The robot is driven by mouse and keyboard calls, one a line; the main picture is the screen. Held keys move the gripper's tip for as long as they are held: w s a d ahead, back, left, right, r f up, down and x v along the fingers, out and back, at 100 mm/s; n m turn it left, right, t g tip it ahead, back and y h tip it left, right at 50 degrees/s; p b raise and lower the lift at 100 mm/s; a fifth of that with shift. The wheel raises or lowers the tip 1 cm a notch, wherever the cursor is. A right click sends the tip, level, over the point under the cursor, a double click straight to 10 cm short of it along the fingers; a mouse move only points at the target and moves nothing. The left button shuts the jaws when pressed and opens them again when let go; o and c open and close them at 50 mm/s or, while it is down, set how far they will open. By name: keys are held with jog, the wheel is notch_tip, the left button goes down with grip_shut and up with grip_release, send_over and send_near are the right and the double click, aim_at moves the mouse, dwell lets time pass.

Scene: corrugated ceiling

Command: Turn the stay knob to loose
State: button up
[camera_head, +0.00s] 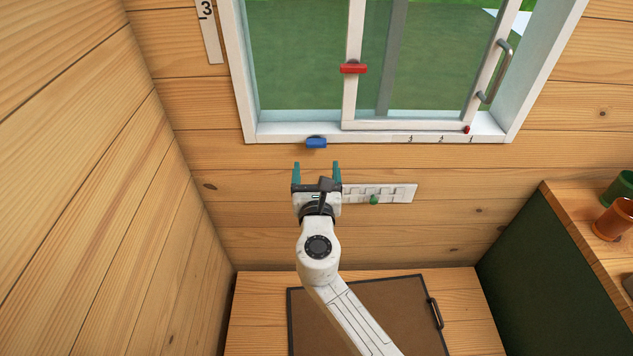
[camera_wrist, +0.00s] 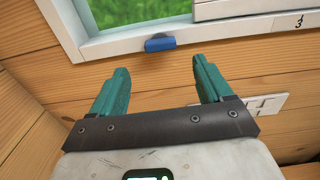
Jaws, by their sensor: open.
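A blue knob (camera_head: 316,142) sits on the lower frame of the window, left of the sliding sash. It lies lengthwise along the frame. It also shows in the wrist view as a blue knob (camera_wrist: 160,44). My gripper (camera_head: 317,170) is just below it, with the fingers pointing up toward the window. In the wrist view my gripper (camera_wrist: 160,68) is open and empty, its teal fingers on either side of the knob's line but short of it. A red knob (camera_head: 353,68) is on the sash's left upright. No label tells which knob is the stay knob.
A white slotted plate (camera_head: 395,192) with a green knob (camera_head: 374,200) is on the wall right of my gripper. A grey handle (camera_head: 495,72) is on the sash. A brown panel (camera_head: 380,310) lies below. Cups (camera_head: 615,218) stand on the right shelf.

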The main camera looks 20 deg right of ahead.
jog(key=v, duration=0.3)
jog(key=shift+s+a, duration=0.1)
jog(key=shift+s, duration=0.15)
jog(key=s+d+f+m+g+h+b, duration=0.1)
jog(key=s+d+f+m+g, duration=0.45)
jog(key=s+d+m, duration=0.35)
jog(key=s+d+f+m+g+h+b, duration=0.1)
jog(key=s+d+f+m+g, duration=0.35)
jog(key=s+f+m, duration=0.5)
jog(key=s+a+f+m+g+y, duration=0.1)
jog(key=s+f+m+g+y, duration=0.1)
jog(key=s+m, duration=0.5)
jog(key=s+a+f+m+g+y+b, duration=0.1)
jog(key=s+m+g+y, duration=0.3)
jog(key=s+m, duration=0.4)
jog(key=s+f+y, duration=0.1)
jog(key=s, duration=0.3)
jog(key=shift+s, duration=0.4)
jog(key=shift+f, duration=0.1)
jog(key=shift+c, duration=0.2)
